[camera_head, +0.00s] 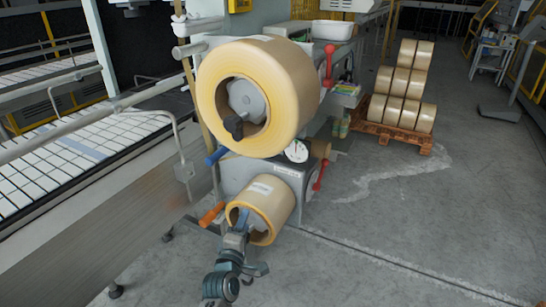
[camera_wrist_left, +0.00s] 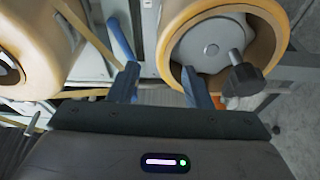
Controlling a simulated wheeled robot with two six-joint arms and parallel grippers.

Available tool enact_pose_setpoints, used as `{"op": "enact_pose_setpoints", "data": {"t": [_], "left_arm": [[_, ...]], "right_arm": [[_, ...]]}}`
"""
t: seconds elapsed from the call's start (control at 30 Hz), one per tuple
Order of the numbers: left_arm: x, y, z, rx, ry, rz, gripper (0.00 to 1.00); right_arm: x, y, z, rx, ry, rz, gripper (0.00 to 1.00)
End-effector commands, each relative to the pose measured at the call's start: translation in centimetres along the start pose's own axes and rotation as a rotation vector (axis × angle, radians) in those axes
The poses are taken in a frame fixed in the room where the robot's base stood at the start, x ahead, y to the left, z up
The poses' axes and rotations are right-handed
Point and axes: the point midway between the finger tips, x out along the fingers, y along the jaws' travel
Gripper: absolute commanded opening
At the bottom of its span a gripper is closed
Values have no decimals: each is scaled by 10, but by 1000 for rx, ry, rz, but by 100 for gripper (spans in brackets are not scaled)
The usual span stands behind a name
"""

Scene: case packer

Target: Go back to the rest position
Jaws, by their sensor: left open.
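My left gripper (camera_head: 238,226) is low in the head view, in front of the lower tape roll (camera_head: 264,203) on the machine. In the left wrist view the gripper (camera_wrist_left: 160,72) is open, its two blue-grey fingers apart with nothing held between them. The lower roll (camera_wrist_left: 172,28) is just beyond the right finger there; I cannot tell whether they touch. A dark knob (camera_wrist_left: 243,76) sits at this roll's hub. The large upper tape roll (camera_head: 292,80) hangs above it in the head view. My right gripper is not in view.
The case packer (camera_head: 262,172) has red levers (camera_head: 328,66), a blue handle (camera_head: 216,155) and an orange handle (camera_head: 211,215). A conveyor (camera_head: 60,150) runs along the left. A wooden pallet (camera_head: 381,135) with several rolls stands at the back right.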

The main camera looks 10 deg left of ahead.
Motion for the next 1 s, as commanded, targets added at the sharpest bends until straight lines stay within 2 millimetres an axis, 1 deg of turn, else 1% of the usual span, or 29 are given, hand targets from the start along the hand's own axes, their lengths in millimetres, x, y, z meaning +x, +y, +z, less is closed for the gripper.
{"op": "enact_pose_setpoints", "data": {"t": [0.07,0.13,0.17,0.23,0.27,0.3,0.37,0.4,0.47,0.5,0.6,0.7,0.8,1.0], "left_arm": [[-5,-4,-1,28,-8,-20,45],[-18,-14,-4,95,-30,-68,45],[-25,-19,-5,139,-45,-98,45],[-51,-36,-10,270,-95,-189,45],[-64,-43,-12,337,-123,-236,45],[-84,-54,-16,431,-165,-301,45],[-118,-68,-22,576,-238,-401,45],[-140,-76,-26,668,-291,-465,45],[-174,-85,-33,795,-372,-555,45],[-195,-90,-37,869,-425,-608,45],[-237,-95,-46,1007,-537,-708,45],[-271,-97,-54,1106,-633,-784,45],[-300,-97,-60,1185,-718,-845,45],[-350,-91,-72,1306,-875,-945,45]], "right_arm": [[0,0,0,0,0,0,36],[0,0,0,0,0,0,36],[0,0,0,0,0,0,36],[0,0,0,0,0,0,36],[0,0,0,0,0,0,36],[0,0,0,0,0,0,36],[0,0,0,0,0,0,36],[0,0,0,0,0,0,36],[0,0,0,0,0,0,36],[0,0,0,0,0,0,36],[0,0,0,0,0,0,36],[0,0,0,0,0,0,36],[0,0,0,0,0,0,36],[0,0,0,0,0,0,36]]}}
